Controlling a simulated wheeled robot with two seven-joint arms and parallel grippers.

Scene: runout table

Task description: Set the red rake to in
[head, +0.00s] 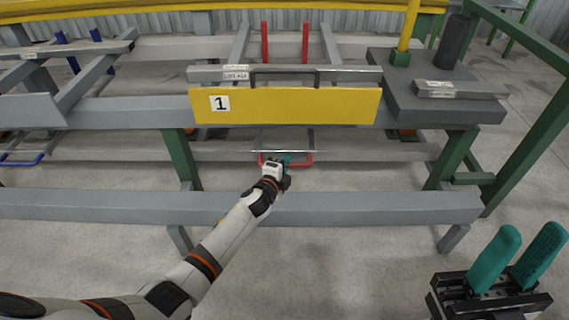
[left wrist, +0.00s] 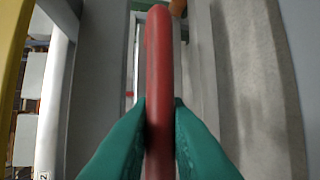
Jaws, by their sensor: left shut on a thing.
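The red rake shows as a red handle (head: 303,161) below the yellow plate in the head view, with two red uprights (head: 265,42) standing behind the plate. My left gripper (head: 286,160) is at the handle, its green fingers on the bar. In the left wrist view the red bar (left wrist: 158,70) runs between the two green fingers (left wrist: 159,125), which close on it from both sides. My right gripper (head: 508,262) is open and empty at the lower right of the head view, away from the rake.
A yellow plate marked 1 (head: 285,105) hangs above the handle, with a grey labelled bar (head: 340,74) behind it. A grey beam (head: 365,207) crosses in front, under my left arm. A blue handle (head: 22,162) is at the far left. Green posts (head: 183,158) stand on either side.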

